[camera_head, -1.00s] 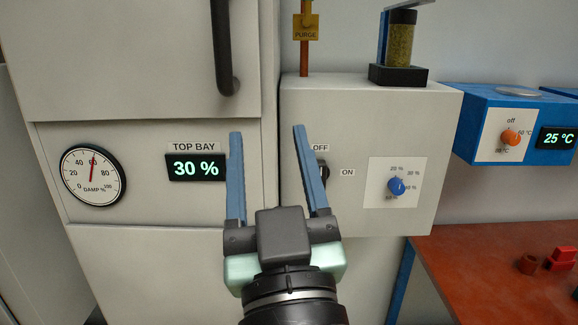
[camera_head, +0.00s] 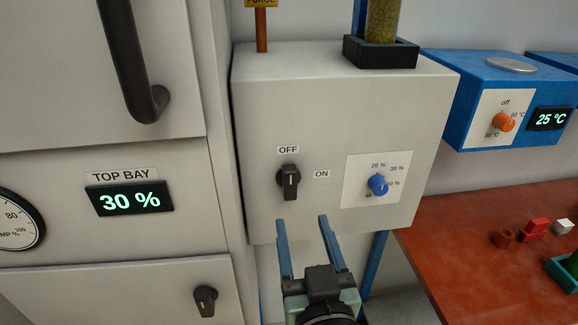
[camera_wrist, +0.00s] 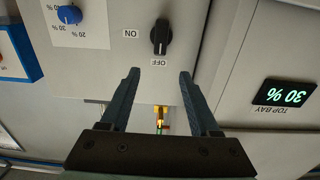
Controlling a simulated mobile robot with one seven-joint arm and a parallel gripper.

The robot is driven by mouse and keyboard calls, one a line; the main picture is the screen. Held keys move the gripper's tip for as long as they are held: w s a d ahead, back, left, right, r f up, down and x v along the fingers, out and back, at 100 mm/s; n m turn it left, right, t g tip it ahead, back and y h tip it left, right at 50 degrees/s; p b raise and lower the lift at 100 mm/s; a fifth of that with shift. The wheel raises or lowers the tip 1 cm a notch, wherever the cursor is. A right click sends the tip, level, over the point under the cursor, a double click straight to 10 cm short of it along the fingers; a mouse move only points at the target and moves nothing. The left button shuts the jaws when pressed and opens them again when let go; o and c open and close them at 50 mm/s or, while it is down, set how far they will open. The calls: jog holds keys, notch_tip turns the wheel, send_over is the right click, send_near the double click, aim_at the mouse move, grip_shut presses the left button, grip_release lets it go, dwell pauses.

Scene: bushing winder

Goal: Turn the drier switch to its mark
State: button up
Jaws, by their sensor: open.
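The drier switch is a black knob (camera_head: 289,181) on the front of a grey box (camera_head: 262,110). Its long grip stands upright, in line with the OFF label (camera_head: 288,150) above it; the ON label (camera_head: 322,174) is to its right. My gripper (camera_head: 302,221) is open and empty, with its blue fingers just below the switch in the head view. In the upside-down wrist view the switch (camera_wrist: 160,37) lies beyond and between the fingertips of my gripper (camera_wrist: 159,73), with a visible gap.
A blue dial (camera_head: 377,185) with percent marks sits right of the switch. A cabinet (camera_head: 60,180) with a handle (camera_head: 140,90), a 30 % display (camera_head: 129,199) and a small black knob (camera_head: 205,300) stands left. A red table (camera_head: 465,255) holds small parts at right.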

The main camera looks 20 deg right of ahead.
aim_at(291, 176)
jog(key=p+x, duration=0.1)
jog(key=x, duration=0.2)
jog(key=p+x, duration=0.2)
jog(key=x, duration=0.2)
jog(key=p+x, duration=0.1)
jog(key=x, duration=0.2)
jog(key=shift+w+r+p, duration=0.25)
jog(key=shift+w+p, duration=0.05)
jog(key=shift+w, duration=0.1)
jog(key=shift+w+d+f, duration=0.1)
jog(key=shift+w+d, duration=0.05)
jog(key=shift+w, duration=0.5)
grip_shut()
